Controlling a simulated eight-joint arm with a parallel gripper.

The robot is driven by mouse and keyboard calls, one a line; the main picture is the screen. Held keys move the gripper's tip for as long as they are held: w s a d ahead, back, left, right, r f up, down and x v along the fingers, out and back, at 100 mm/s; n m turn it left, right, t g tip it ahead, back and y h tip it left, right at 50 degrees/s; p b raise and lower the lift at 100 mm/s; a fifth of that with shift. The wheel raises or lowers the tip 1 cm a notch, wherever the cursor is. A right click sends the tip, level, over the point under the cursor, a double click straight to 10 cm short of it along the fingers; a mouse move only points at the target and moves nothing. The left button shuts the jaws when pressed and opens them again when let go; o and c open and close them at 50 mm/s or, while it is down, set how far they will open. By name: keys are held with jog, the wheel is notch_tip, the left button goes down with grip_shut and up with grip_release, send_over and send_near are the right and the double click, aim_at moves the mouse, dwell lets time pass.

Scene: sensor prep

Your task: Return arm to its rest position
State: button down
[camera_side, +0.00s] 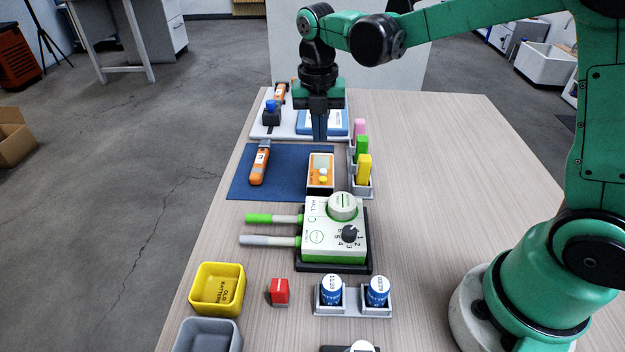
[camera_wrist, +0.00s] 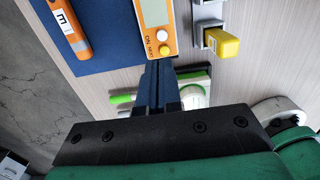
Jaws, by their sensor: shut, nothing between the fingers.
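My gripper (camera_side: 319,127) hangs pointing down over the far part of the table (camera_side: 440,150), its dark blue fingers together with nothing between them. In the side view it is just beyond the orange and white meter (camera_side: 320,170), which lies at the right edge of the blue mat (camera_side: 290,185). In the wrist view my gripper (camera_wrist: 158,72) shows with its closed fingertips overlapping the near end of the meter (camera_wrist: 156,25). I cannot tell the height of the fingertips above the table. My green arm reaches over from the right.
A rack (camera_side: 361,193) with pink, green and yellow blocks stands right of the mat. An orange pen-like tool (camera_side: 260,165) lies on the mat. Nearer are a green and white HALL device (camera_side: 334,230), a yellow bin (camera_side: 217,288), and blue batteries in a holder (camera_side: 353,303). The table's right side is clear.

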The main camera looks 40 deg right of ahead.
jog(key=s+r+m+t, duration=0.1)
jog(key=s+m+t, duration=0.2)
jog(key=m, duration=1)
jog(key=s+r+m+t, duration=0.2)
jog(key=s+m+t, duration=0.2)
jog(key=m, duration=0.9)
jog(key=s, duration=0.3)
jog(key=shift+s+m+y, duration=0.25)
jog(key=shift+m+y, duration=0.05)
jog(key=shift+m, duration=0.1)
jog(key=shift+a+r, duration=0.1)
